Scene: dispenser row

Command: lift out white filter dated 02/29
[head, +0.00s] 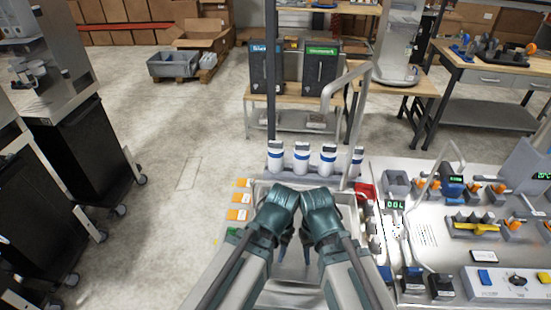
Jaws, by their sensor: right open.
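Several white cylinders with dark tops and blue bands stand upright in a row behind my arms in the head view; one white filter (302,160) is near the middle and another (275,159) is at the left end. Their dates are too small to read, so I cannot tell which is 02/29. My left gripper (284,244) and right gripper (308,252) point down close together, in front of the row and apart from it. The right one is open and empty; the left one's jaws are mostly hidden by its wrist.
A pale basin (318,275) lies under my grippers. Orange tags (240,198) line its left side, and a red bin (366,191) is at its right. A panel with instruments (430,235) fills the right.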

